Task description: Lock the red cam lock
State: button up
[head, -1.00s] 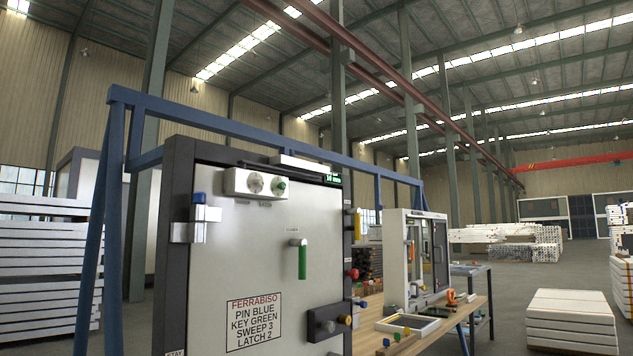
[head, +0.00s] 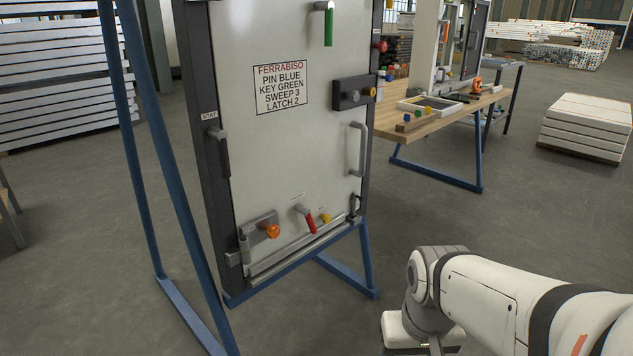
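The red cam lock (head: 308,221) is a small red handle low on the grey door panel (head: 285,150), just above its bottom rail. The red handle slants down to the right from a grey pivot. My arm reaches in from the lower right, well apart from the panel. The white end of my arm shows at the bottom edge, and the gripper's fingers are cut off below the picture.
An orange knob (head: 272,231) and a yellow knob (head: 325,218) flank the red handle. A grey pull handle (head: 358,150) and a green handle (head: 328,25) sit higher. Blue frame legs (head: 165,160) stand at left.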

aim_at(306, 211)
jog(key=z, duration=0.9)
jog(key=k, duration=0.75)
jog(key=u, duration=0.6)
jog(key=i, duration=1)
jog(key=u, duration=0.05)
